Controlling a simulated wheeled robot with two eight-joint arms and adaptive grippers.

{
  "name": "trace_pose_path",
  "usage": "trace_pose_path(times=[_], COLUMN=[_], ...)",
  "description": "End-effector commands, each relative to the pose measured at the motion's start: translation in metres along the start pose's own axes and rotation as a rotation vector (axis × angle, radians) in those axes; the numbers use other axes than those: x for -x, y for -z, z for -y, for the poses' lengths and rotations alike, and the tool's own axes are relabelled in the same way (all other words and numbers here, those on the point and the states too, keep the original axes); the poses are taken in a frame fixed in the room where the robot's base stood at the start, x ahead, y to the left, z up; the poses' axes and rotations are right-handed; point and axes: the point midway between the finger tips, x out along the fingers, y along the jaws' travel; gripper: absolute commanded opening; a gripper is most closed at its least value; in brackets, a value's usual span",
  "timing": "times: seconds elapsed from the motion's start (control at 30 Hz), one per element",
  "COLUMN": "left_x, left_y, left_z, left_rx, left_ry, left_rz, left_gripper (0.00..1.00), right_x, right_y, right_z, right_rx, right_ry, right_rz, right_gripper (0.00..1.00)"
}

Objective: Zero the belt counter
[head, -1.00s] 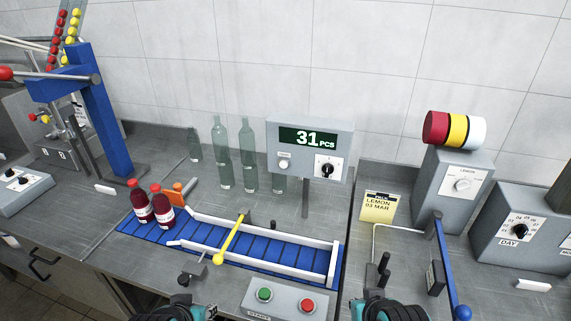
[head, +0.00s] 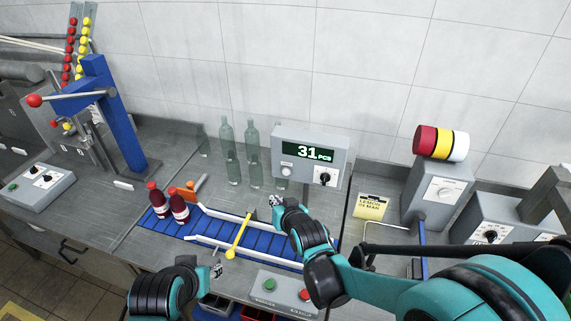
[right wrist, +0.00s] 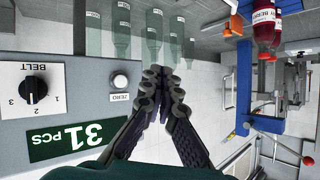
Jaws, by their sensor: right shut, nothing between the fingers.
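The belt counter (head: 340,145) is a grey box on a post behind the conveyor. Its green display (head: 307,151) reads 31 PCS. A round white button (head: 286,171) sits below the display, labelled ZERO in the right wrist view (right wrist: 119,81). A black BELT knob (head: 325,177) is beside it. My right gripper (head: 276,203) is shut and empty, in front of and below the counter. In the right wrist view, its fingertips (right wrist: 157,73) are apart from the button in the picture. My left gripper (head: 217,271) is at the front edge; its fingers are too small to read.
The blue conveyor (head: 208,228) has white rails and a yellow lever (head: 238,238) across it. Two red bottles (head: 179,207) stand at its left end. Clear bottles (head: 228,150) stand behind. A start/stop box (head: 287,285) is in front, and a yellow note (head: 371,206) at right.

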Motion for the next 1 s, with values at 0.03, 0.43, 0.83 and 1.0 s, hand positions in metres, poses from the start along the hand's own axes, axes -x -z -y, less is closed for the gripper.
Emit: trace_pose_path(times=[0.03,0.43,0.83,1.0], left_x=[0.001,0.0,0.001,-0.001], left_y=[0.001,0.0,0.0,-0.001], left_z=[0.0,0.0,0.0,0.0], left_rx=[0.0,0.0,0.0,0.0], left_ry=[0.0,0.0,0.0,0.0], left_rz=[0.0,0.0,0.0,0.0], left_gripper=[0.4,0.4,0.4,0.4], right_x=[-0.001,-0.004,-0.038,-0.052], right_y=[0.001,0.001,0.026,0.036], right_z=[0.002,0.0,-0.025,-0.036], right_rx=[0.0,-0.002,-0.002,-0.003], right_ry=[0.003,0.002,0.0,0.001], right_rz=[-0.003,-0.003,-0.002,-0.002], right_gripper=[0.0,0.0,0.0,0.0])
